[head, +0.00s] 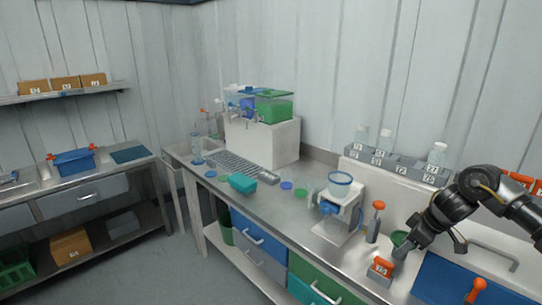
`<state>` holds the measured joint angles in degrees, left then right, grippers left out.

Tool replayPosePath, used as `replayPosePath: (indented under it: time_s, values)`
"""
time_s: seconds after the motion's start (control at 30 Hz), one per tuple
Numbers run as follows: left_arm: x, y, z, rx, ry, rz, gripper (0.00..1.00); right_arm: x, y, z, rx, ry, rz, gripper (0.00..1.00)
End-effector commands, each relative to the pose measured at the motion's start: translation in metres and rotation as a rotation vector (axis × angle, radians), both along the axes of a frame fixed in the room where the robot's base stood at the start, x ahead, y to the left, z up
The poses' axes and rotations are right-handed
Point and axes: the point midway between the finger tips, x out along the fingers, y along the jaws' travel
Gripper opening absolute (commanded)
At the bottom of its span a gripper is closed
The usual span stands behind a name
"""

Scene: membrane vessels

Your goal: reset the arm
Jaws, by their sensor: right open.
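My right arm comes in from the right edge, black and grey, bent above the steel bench (275,208). My right gripper (400,250) is at its lower end, pointing down over the right part of the bench. It is open, and I see nothing held in it. It is close beside a grey block with an orange handle (381,266); I cannot tell whether they touch. The fingertips are small and hard to make out. My left gripper is not in view.
An orange-topped grey tool (376,222) stands left of my right gripper, beside a white stand with a clear blue-rimmed vessel (340,187). A green round dish (400,238) is partly hidden behind the gripper. A blue panel (450,283) with another orange handle (476,289) lies right.

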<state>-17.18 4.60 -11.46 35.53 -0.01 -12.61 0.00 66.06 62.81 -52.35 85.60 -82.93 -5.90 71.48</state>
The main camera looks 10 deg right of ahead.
Motion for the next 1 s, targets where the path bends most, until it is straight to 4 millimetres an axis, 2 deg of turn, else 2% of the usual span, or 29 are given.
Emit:
replayPosePath:
  time_s: [0.07,0.17,0.27,0.3,0.4,0.5,0.53,0.6,0.67,0.8,1.0]
  values:
    - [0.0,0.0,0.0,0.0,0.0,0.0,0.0,0.005,0.02,-0.017,-0.011,-0.022,0.054,0.43]
    - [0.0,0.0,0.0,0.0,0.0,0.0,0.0,0.016,0.066,-0.048,-0.029,-0.097,0.166,0.43]
    - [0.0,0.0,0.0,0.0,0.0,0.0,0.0,0.019,0.134,-0.087,-0.033,-0.214,0.284,0.43]
    - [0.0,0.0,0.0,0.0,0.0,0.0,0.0,0.016,0.164,-0.101,-0.027,-0.268,0.32,0.43]
    - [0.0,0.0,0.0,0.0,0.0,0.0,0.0,0.0,0.228,-0.124,-0.003,-0.388,0.347,0.43]
    - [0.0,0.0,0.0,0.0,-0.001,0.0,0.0,-0.026,0.273,-0.138,0.021,-0.469,0.298,0.43]
    - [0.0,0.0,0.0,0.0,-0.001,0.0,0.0,-0.036,0.282,-0.141,0.026,-0.484,0.273,0.43]
    - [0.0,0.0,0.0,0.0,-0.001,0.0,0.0,-0.06,0.297,-0.147,0.032,-0.495,0.191,0.43]
    - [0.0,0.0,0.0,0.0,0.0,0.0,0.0,-0.083,0.3,-0.152,0.031,-0.481,0.105,0.43]
    - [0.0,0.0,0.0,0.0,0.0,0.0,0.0,-0.139,0.288,-0.165,0.007,-0.382,-0.084,0.43]
    - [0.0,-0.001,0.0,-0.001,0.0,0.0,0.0,-0.205,0.266,-0.179,-0.023,-0.22,-0.253,0.43]
